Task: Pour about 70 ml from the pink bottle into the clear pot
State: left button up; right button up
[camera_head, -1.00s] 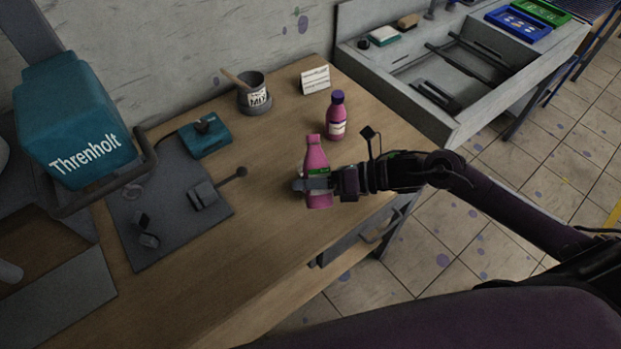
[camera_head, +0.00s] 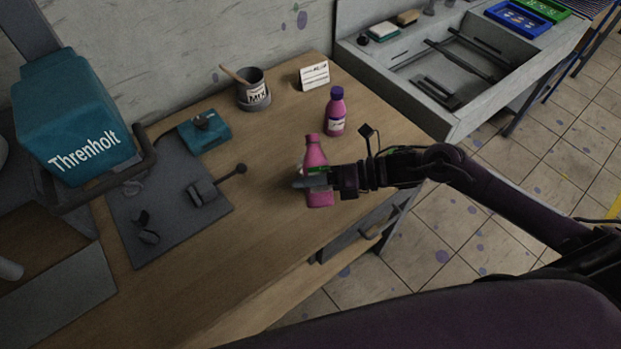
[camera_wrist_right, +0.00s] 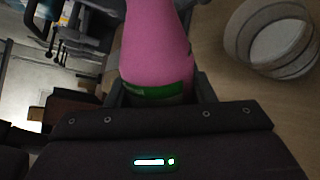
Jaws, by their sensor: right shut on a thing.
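My right gripper (camera_head: 306,183) is shut on the pink bottle (camera_head: 315,153), over the near side of the table. The bottle looks roughly upright, and I see no purple cap on it. In the right wrist view the pink bottle (camera_wrist_right: 157,45) sits between the fingers (camera_wrist_right: 155,95), with a green label low on it. Its top is cut off there. A round, see-through pot (camera_wrist_right: 270,40) stands on the wood to the right of the bottle in that view, apart from it. In the head view the pot is mostly hidden by the bottle and gripper. My left gripper is not in view.
Another pink bottle with a purple cap (camera_head: 336,112) stands behind. A grey mix pot (camera_head: 253,92), a white card (camera_head: 314,75) and a teal device (camera_head: 204,131) stand farther back. A grey mat (camera_head: 140,205) with dark tools lies left. A sink (camera_head: 390,95) adjoins the table.

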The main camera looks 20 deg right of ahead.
jog(key=shift+s+f+m, duration=0.2)
jog(key=shift+m, duration=0.2)
jog(key=shift+g, duration=0.3)
jog(key=shift+f+m, duration=0.1)
jog(key=shift+m, duration=0.2)
jog(key=shift+s+f, duration=0.1)
dwell(0.3)
jog(key=shift+s+f+m+g+b, duration=0.15)
jog(key=shift+f+m+g+b, duration=0.25)
jog(key=shift+m+g+b, duration=0.3)
dwell(0.6)
jog(key=shift+f+m, duration=0.1)
jog(key=shift+m, duration=0.2)
jog(key=shift+f+b, duration=0.1)
jog(key=shift+b, duration=0.8)
dwell(1.9)
